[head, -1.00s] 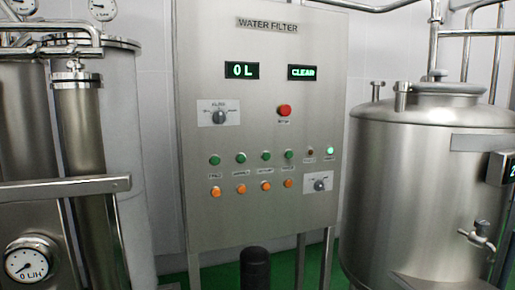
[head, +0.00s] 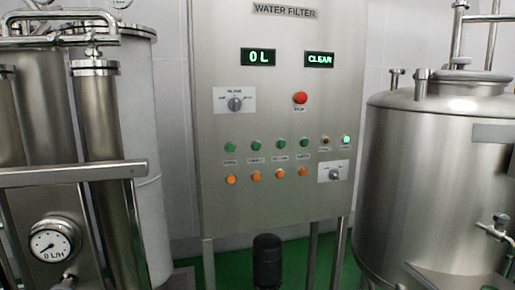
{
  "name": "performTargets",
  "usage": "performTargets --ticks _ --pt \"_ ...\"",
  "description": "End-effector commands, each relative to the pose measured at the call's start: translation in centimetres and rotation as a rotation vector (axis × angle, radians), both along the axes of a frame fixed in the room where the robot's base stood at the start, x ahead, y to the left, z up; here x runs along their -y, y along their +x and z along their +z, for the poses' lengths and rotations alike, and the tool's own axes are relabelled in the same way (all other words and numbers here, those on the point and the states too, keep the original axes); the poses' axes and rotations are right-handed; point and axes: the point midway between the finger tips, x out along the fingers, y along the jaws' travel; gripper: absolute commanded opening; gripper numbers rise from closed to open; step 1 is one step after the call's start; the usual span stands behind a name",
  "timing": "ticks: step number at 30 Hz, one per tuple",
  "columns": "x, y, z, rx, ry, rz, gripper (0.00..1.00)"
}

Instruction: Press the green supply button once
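The control panel (head: 225,55) titled WATER FILTER stands upright in the middle of the head view. A row of several green buttons runs across it: the leftmost (head: 230,147), one right of it (head: 256,145), another (head: 281,143) and the rightmost (head: 304,142). Each has a small label below, too blurred to tell for sure which one is supply. Orange buttons (head: 231,180) sit in a row beneath.
The panel has a red button (head: 300,98), two dials and displays reading 0 L and CLEAR. A steel tank (head: 430,170) stands right, filter columns (head: 112,160) with a gauge (head: 54,241) left. A dark cylinder (head: 267,262) stands in front below the panel.

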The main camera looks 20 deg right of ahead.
Motion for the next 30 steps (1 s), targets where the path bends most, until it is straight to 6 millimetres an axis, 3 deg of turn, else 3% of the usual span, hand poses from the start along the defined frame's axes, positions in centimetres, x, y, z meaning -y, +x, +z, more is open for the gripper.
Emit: performTargets --ticks 1,2,3,30 --pt "0.0 0.0 0.0 0.0 0.0 0.0 0.1" --pt "0.0 0.0 0.0 0.0 0.0 0.0 0.01" --pt "0.0 0.0 0.0 0.0 0.0 0.0 0.0" --pt "0.0 0.0 0.0 0.0 0.0 0.0 0.0"
